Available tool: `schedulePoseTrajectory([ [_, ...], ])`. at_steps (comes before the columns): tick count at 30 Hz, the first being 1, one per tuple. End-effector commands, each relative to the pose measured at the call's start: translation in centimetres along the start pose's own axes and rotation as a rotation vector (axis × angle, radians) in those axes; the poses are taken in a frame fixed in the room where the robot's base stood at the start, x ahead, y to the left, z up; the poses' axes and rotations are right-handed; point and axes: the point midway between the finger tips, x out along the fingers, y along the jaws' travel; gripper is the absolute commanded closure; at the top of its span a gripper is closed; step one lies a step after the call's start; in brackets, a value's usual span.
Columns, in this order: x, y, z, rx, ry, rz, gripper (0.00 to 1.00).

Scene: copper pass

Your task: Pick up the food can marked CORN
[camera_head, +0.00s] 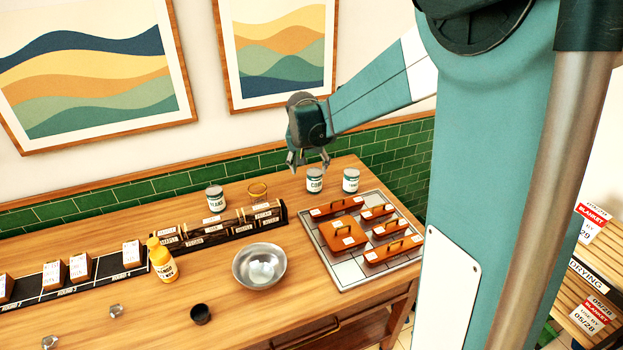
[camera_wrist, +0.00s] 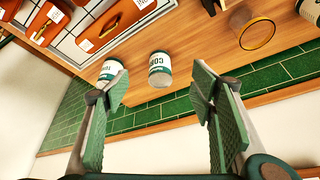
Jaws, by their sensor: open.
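The CORN can (camera_head: 314,181) is white with a dark green band and stands on the wooden table near the back, in front of the green tiles. In the wrist view the CORN can (camera_wrist: 160,69) lies beyond and between my open fingers, apart from them. My gripper (camera_head: 308,165) is open and empty, above and slightly left of the can in the head view; it also shows in the wrist view (camera_wrist: 162,90). A similar can (camera_head: 351,181) stands to the right of the CORN can, its label partly legible. A third can (camera_head: 215,199), reading like BEANS, stands further left.
A tray (camera_head: 337,277) of orange lidded blocks sits in front of the cans. An amber glass ring or cup (camera_head: 258,190) stands left of the CORN can. A metal bowl (camera_head: 260,266), yellow bottle (camera_head: 162,262) and dark rack (camera_head: 283,213) are further left. The tiled wall (camera_head: 160,187) is close behind.

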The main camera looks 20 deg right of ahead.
Motion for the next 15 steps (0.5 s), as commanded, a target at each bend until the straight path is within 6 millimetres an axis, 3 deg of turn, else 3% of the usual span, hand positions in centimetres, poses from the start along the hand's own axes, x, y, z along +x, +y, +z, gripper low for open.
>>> schedulePoseTrajectory([
  [15, 9.2, -0.7, -4.9, 0.12, -0.022, 0.068, 0.44],
])
